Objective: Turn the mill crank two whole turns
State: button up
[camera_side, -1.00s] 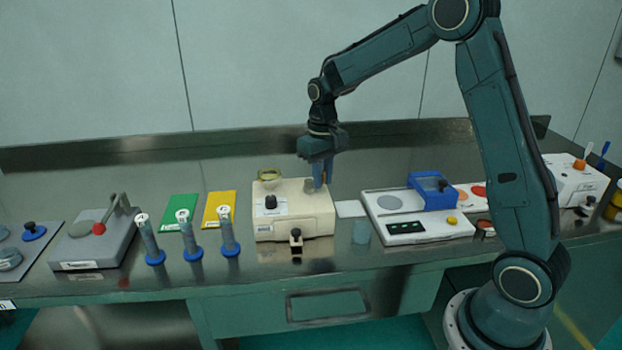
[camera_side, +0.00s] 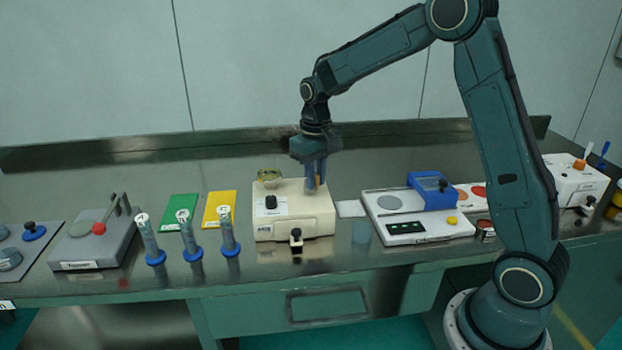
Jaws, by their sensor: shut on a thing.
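The mill is a cream box (camera_side: 290,226) in the middle of the bench, with a black knob (camera_side: 271,202) and a clear yellowish bowl (camera_side: 269,176) on its top left. My gripper (camera_side: 316,186) points down over the right part of the mill's top. Its fingers are shut on the crank handle, which is mostly hidden between them. A small piece with a black top (camera_side: 296,237) stands at the mill's front face.
A white balance with a blue cover (camera_side: 433,191) stands to the right.

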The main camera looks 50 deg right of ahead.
jog(key=shift+w+a+r, duration=0.1)
jog(key=shift+w+a, duration=0.05)
jog(key=shift+a, duration=0.05)
dwell(0.4)
jog(key=shift+w+a, duration=0.35)
jog(key=shift+a, duration=0.15)
jog(key=shift+a+f, duration=0.15)
jog(key=shift+f, duration=0.15)
jog(key=shift+w+a+f, duration=0.1)
jog(key=shift+w+a, duration=0.2)
jog(key=shift+w, duration=0.5)
